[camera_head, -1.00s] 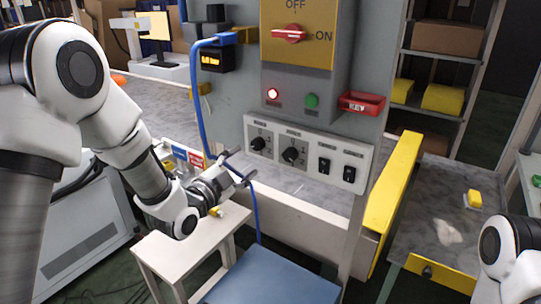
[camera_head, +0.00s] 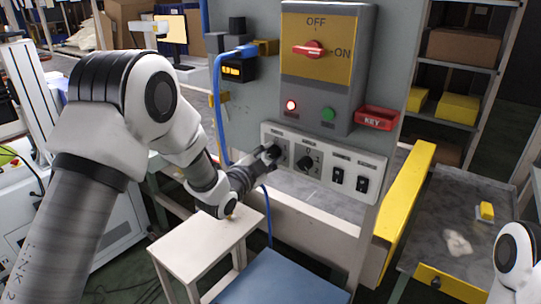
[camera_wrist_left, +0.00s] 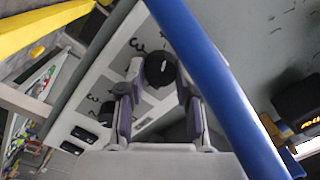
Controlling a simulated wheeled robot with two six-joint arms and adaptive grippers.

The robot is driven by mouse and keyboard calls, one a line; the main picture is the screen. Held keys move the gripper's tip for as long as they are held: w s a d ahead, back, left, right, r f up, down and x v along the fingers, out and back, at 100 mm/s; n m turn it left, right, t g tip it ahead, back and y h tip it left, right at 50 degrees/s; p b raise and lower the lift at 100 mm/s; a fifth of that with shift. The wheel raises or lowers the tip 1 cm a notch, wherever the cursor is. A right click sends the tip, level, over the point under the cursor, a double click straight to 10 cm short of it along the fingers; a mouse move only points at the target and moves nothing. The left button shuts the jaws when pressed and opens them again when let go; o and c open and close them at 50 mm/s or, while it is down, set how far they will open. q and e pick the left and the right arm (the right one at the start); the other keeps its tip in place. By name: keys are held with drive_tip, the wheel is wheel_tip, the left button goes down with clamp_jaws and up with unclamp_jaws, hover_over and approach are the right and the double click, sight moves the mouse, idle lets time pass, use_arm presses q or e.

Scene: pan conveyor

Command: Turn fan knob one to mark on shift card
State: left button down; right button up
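The white control panel (camera_head: 325,163) carries two black fan knobs and two switches. Fan knob one, the left knob, is mostly hidden behind my left gripper (camera_head: 272,153) in the head view. In the left wrist view this black knob (camera_wrist_left: 160,70) has a white pointer line and sits between the two fingers of my left gripper (camera_wrist_left: 159,72). The fingers stand apart on either side of it; a narrow gap seems to show. The second knob (camera_head: 306,162) is uncovered to the right. I cannot make out the shift card. My right gripper is out of view.
A blue cable (camera_head: 218,110) hangs left of the panel and crosses close to the fingers in the wrist view (camera_wrist_left: 215,75). A white stool (camera_head: 205,247) stands below.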

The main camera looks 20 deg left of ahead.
use_arm(q)
drive_tip(key=shift+n, duration=0.3)
drive_tip(key=shift+n, duration=1.2)
drive_tip(key=n, duration=0.2)
drive_tip(key=shift+n, duration=0.3)
drive_tip(key=n+g, duration=0.1)
drive_tip(key=n, duration=0.4)
drive_tip(key=shift+a+r, duration=0.1)
drive_tip(key=n+h+p, duration=0.1)
drive_tip(key=n, duration=0.5)
drive_tip(key=shift+a+p, duration=0.1)
drive_tip(key=shift+p, duration=0.3)
drive_tip(key=n+p, duration=0.1)
drive_tip(key=n, duration=0.4)
drive_tip(key=shift+w+a+n+h+p, duration=0.1)
drive_tip(key=shift+n+h+p, duration=0.25)
drive_tip(key=shift+n+h, duration=0.05)
